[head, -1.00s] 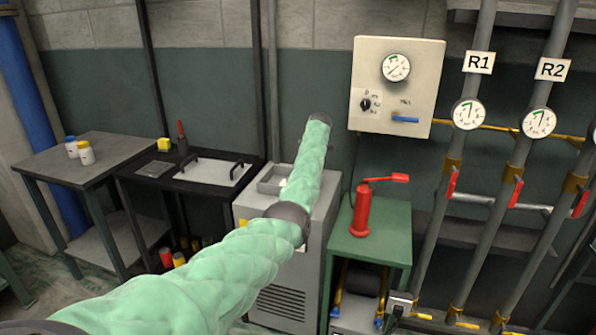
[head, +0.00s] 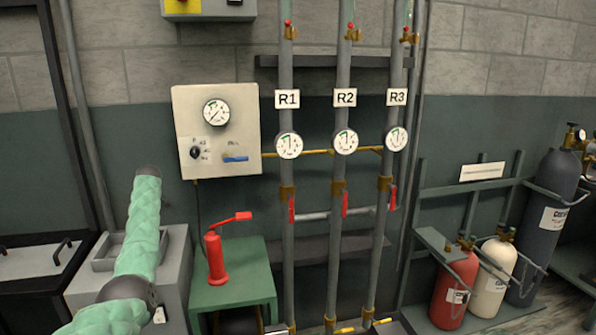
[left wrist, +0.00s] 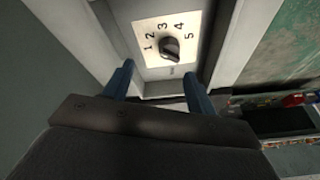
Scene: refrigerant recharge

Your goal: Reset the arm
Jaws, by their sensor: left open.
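My left arm, in a quilted green sleeve, comes in from the lower left of the head view and reaches up over the grey cabinet (head: 178,265); its gripper is hidden there. In the left wrist view my left gripper (left wrist: 158,85) is open, with two blue fingers apart and nothing between them. Beyond the fingertips is a black rotary knob (left wrist: 170,48) on a pale dial plate (left wrist: 150,30) numbered 1 to 5. The knob appears apart from the fingers. My right gripper is in neither view.
A red hand pump (head: 215,258) stands on a green stand (head: 245,280). A gauge panel (head: 240,125) hangs behind it. Red (head: 452,295), cream (head: 495,270) and dark (head: 550,215) cylinders stand at far right.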

